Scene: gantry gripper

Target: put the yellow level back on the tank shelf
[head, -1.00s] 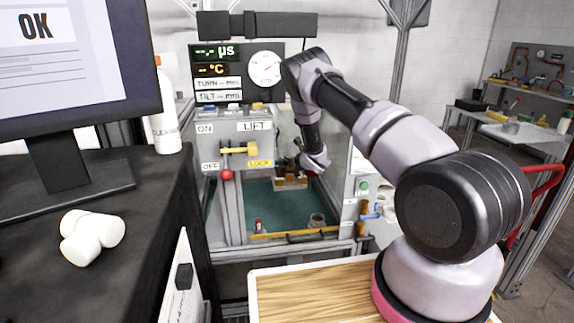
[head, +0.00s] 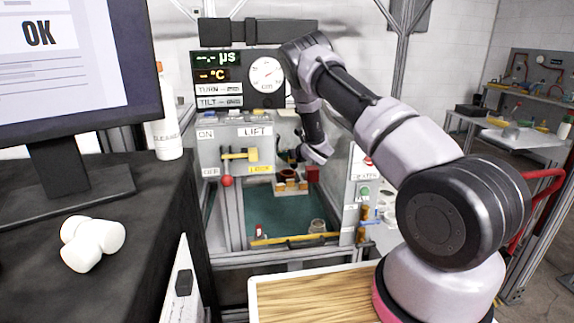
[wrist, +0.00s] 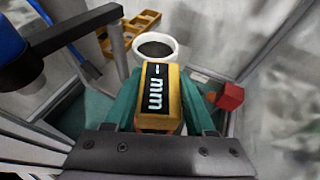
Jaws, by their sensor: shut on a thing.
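The yellow level (wrist: 157,98) has a dark display reading "- mm". In the wrist view it sits between the teal fingers of my gripper (wrist: 163,110), which is shut on it. In the head view my gripper (head: 296,158) is over the tank (head: 280,217), above the back part of its teal floor. The level is too small to make out there. I cannot tell for sure which surface is the tank shelf, nor whether the level touches anything below.
A white cup (wrist: 155,47) with dark contents and a red block (wrist: 230,97) are close to the level. A yellow tray (wrist: 130,25) lies beyond. A jar (head: 317,227) stands near the tank's front. The lift panel (head: 237,150) stands to the left.

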